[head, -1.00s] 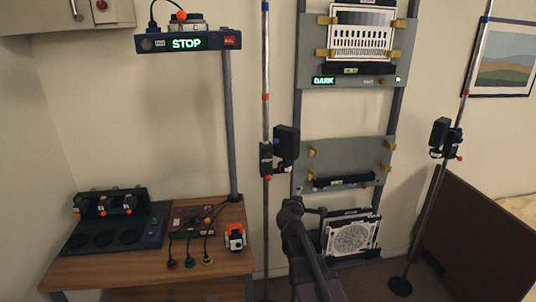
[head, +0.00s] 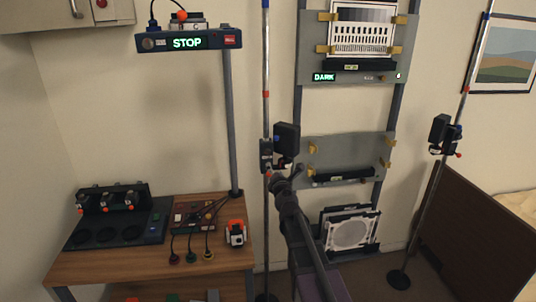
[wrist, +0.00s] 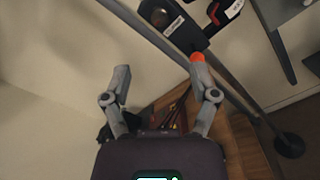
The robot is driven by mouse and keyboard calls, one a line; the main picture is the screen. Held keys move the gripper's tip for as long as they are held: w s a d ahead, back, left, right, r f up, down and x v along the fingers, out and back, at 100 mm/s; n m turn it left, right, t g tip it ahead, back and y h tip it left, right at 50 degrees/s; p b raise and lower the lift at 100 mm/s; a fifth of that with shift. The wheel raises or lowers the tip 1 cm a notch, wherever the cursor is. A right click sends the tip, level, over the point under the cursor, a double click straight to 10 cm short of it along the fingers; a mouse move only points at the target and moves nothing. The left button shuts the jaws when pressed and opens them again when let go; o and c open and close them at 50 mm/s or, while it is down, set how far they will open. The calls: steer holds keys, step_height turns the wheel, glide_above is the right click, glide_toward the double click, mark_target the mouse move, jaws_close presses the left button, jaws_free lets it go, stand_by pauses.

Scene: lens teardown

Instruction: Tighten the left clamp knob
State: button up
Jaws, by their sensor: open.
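The left clamp (head: 266,155) is a dark block on the left upright pole, with a black lamp box (head: 287,138) beside it. The wrist view shows the clamp (wrist: 180,28) at the top and its orange knob (wrist: 197,57) below it. My gripper (wrist: 160,76) is open, its two grey fingers wide apart. The right fingertip overlaps the knob's lower edge; I cannot tell whether they touch. The space between the fingers is empty.
The left pole (head: 266,75) runs close by my fingers. A rack (head: 340,145) with grey panels stands right behind my arm. A wooden bench (head: 100,265) with devices is at left. A second pole with a clamp (head: 444,138) stands at right.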

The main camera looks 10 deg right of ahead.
mark_target(268, 152)
steer(key=w, duration=1.3)
steer(key=shift+w, duration=0.4)
jaws_close()
